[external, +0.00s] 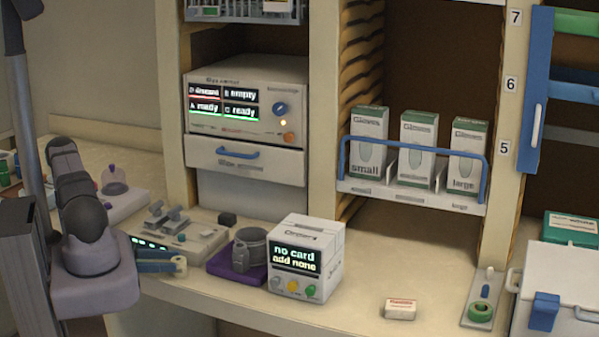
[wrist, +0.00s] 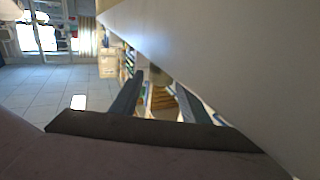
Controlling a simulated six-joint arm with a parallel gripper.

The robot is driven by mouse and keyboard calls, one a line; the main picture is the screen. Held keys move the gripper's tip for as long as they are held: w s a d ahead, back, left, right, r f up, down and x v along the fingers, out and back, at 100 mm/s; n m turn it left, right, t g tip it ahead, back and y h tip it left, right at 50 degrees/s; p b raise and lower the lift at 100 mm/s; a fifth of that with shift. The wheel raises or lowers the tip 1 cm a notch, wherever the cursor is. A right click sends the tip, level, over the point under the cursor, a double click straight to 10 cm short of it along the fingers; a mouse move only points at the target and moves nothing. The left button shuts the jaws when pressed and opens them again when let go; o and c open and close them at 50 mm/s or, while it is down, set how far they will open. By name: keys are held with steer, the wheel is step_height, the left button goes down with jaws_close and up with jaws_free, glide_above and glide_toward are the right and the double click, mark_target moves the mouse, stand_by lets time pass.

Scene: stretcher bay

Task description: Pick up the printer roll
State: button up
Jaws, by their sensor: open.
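A grey, round, roll-like thing (external: 251,243) sits on a purple base (external: 232,263), left of the white box with the "no card add none" display (external: 307,258). My arm is at the left of the external view, over the counter's left end, and its fingers cannot be made out there. In the wrist view my gripper (wrist: 160,83) shows two dark fingers spread apart with nothing between them. The wrist view looks sideways across the room, and no roll shows in it.
A beige panel with levers (external: 178,236) and a blue strap-like thing (external: 158,266) lie near my arm. Glove boxes (external: 416,146) stand on a raised shelf.

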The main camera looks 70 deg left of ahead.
mark_target(180, 257)
steer(key=shift+x, duration=1.7)
steer(key=shift+r, duration=0.1)
steer(key=shift+c, duration=0.2)
steer(key=c, duration=0.8)
steer(key=shift+o, duration=0.2)
steer(key=shift+a, duration=0.1)
steer(key=shift+r, duration=0.1)
step_height(180, 257, up, 10)
steer(key=p, duration=0.8)
steer(key=shift+p, duration=0.35)
